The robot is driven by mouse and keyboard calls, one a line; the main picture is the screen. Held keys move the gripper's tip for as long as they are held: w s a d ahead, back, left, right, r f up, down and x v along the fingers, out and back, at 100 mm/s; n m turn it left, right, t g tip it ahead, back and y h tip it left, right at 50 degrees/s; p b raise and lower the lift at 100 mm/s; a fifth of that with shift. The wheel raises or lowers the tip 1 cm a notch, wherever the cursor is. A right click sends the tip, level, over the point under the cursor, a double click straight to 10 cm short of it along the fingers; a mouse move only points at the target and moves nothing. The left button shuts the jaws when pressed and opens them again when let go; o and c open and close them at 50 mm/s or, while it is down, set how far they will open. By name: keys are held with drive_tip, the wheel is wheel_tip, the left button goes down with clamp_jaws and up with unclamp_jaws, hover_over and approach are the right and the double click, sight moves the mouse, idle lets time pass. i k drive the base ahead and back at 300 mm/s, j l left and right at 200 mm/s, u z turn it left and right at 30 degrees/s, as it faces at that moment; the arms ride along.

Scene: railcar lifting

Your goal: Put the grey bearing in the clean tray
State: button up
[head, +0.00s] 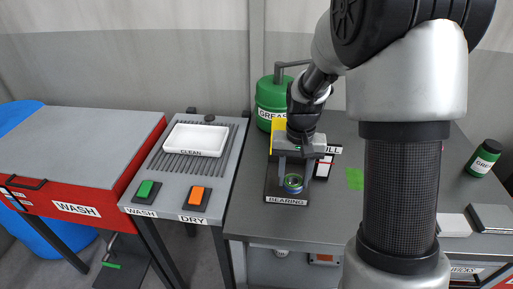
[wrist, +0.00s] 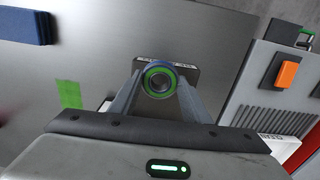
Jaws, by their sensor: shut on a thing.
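The bearing (wrist: 159,80) is between the fingertips of my gripper (wrist: 158,82) in the wrist view. It shows as a ring with a dark centre, a green rim and a blue edge. In the head view the bearing (head: 293,183) is over the dark holder labelled BEARING (head: 287,199), below my gripper (head: 294,172). My gripper is shut on it. I cannot tell whether the bearing still touches the holder. The clean tray (head: 196,139), white and labelled CLEAN, lies empty on the ribbed grey stand to the left.
Green WASH button (head: 145,190) and orange DRY button (head: 197,196) sit on the stand's front. A green grease can (head: 270,98) stands behind the holder. The red WASH cabinet (head: 80,185) is at left. A green bottle (head: 484,158) stands at right.

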sight(211, 147)
drive_tip(key=j, duration=0.75)
drive_tip(key=i+j, duration=0.1)
drive_tip(key=j, duration=0.7)
